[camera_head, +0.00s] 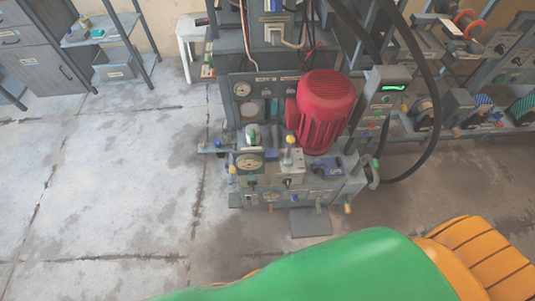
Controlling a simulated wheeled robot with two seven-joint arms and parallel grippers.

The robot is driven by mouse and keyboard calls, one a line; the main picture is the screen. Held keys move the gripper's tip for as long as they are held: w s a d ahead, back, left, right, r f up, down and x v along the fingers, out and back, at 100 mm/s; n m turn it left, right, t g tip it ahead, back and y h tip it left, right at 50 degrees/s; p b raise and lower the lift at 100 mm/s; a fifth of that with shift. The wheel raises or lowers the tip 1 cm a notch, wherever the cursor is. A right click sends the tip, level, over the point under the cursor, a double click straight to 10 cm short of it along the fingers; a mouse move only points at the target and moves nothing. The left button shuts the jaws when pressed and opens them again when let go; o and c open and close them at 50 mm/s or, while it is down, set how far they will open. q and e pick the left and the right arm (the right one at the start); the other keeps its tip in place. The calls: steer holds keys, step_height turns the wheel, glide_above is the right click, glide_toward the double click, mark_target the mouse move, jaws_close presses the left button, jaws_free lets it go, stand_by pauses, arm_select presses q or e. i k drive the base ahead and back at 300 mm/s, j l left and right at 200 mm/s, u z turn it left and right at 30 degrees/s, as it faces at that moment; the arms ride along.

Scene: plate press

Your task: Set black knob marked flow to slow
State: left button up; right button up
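The plate press (300,190) stands in the middle of the view, with a red motor (325,105) on top of its right side. Its front carries gauges, levers and several small controls. A round dial (249,162) sits at the front left, and a yellow-topped lever (290,140) rises beside a pale plate. Small dark controls show on the front, but they and their labels are too small to read. I cannot tell which is the black flow knob or where it points. Neither of my grippers is in view.
Open concrete floor (120,190) lies left of the press. A shelf cart (100,40) and grey cabinet (38,55) stand at the back left. A thick black hose (432,110) loops down on the right. Racks with coloured reels (480,105) stand at the back right.

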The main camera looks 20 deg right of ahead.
mark_target(286, 182)
steer(key=z, duration=0.85)
